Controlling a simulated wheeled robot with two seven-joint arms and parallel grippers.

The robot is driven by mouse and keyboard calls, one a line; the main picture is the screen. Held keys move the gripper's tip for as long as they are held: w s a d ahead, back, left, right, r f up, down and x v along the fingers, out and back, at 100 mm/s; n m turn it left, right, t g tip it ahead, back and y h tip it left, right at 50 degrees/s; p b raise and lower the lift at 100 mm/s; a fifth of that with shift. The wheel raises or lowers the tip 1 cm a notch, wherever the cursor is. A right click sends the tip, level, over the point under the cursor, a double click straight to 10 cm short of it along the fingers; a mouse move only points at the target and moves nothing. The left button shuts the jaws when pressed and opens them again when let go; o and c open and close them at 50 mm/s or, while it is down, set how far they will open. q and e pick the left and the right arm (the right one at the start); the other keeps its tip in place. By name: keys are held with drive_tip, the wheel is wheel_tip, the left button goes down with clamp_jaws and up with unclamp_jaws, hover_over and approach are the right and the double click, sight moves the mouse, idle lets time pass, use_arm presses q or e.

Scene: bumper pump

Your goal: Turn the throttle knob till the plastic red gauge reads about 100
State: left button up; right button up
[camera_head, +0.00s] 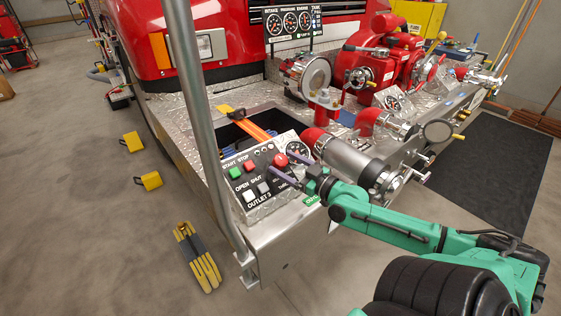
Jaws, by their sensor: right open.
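A round red knob (280,160), probably the throttle knob, sits on the sloped control panel (238,198) of the bumper. The label beside it is partly covered. My right gripper (279,164) comes in from the right, with its two purple fingers open and spread around the red knob. I cannot tell whether they touch it. My left gripper is out of view.
Green, red and pale push buttons crowd the panel left of the knob. A grey upright pole (195,110) stands left of the panel. A large silver pipe fitting (345,158) is close to the right gripper. Three dials (290,22) stand on a board at the back.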

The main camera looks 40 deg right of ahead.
drive_tip(key=shift+w+a, duration=0.1)
drive_tip(key=shift+w, duration=1.05)
clamp_jaws()
drive_tip(key=shift+r+p, duration=0.1)
drive_tip(key=shift+p, duration=0.3)
drive_tip(key=m+h+p, duration=0.1)
drive_tip(key=p, duration=0.4)
drive_tip(key=r+m+h+p, duration=0.1)
drive_tip(key=m+h+p, duration=0.1)
drive_tip(key=p, duration=0.2)
drive_tip(key=shift+p, duration=0.4)
drive_tip(key=shift+f+m+h+p, duration=0.4)
drive_tip(key=shift+m+h+p, duration=0.1)
drive_tip(key=shift+h, duration=0.2)
drive_tip(key=shift+f, duration=0.2)
unclamp_jaws()
drive_tip(key=shift+s, duration=0.2)
